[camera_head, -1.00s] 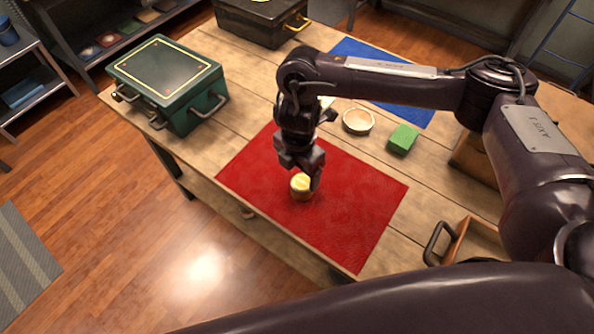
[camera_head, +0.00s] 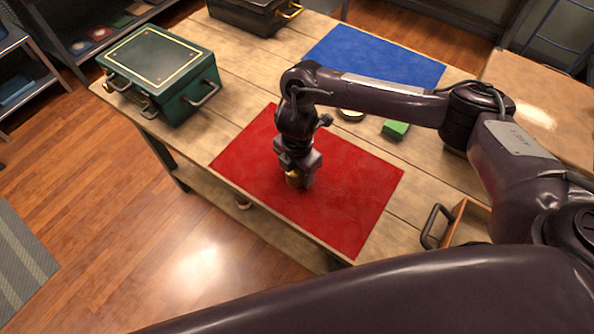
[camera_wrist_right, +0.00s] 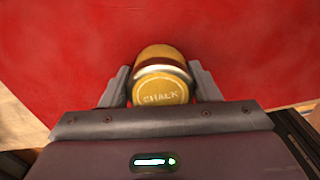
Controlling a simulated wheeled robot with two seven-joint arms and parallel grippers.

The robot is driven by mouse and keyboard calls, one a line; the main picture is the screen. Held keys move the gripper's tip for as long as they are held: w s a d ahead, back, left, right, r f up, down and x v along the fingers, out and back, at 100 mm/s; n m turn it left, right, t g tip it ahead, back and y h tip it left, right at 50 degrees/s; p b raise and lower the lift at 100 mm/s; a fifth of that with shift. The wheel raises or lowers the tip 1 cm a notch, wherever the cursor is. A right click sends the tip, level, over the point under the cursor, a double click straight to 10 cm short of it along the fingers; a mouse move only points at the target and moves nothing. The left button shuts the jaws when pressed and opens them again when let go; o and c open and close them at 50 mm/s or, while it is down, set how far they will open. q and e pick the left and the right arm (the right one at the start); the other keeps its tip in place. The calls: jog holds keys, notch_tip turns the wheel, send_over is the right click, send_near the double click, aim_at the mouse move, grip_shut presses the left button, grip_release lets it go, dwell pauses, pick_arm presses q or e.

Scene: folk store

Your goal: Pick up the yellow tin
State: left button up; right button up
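The yellow tin (camera_wrist_right: 162,88), with CHALK on its lid, is between the two fingers of my right gripper (camera_wrist_right: 162,82) in the right wrist view. The fingers are close against its two sides, with no clear gap. In the head view a small part of the tin (camera_head: 292,179) shows below my right gripper (camera_head: 296,177), over the red mat (camera_head: 340,195). The gripper hides most of it. I cannot tell whether the tin's base touches the mat. My left gripper is not in view.
A green metal box (camera_head: 160,72) stands at the table's left, a dark box (camera_head: 255,15) behind it. A handled wooden tray (camera_head: 465,222) is at right.

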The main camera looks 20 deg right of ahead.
jog(key=c, duration=0.5)
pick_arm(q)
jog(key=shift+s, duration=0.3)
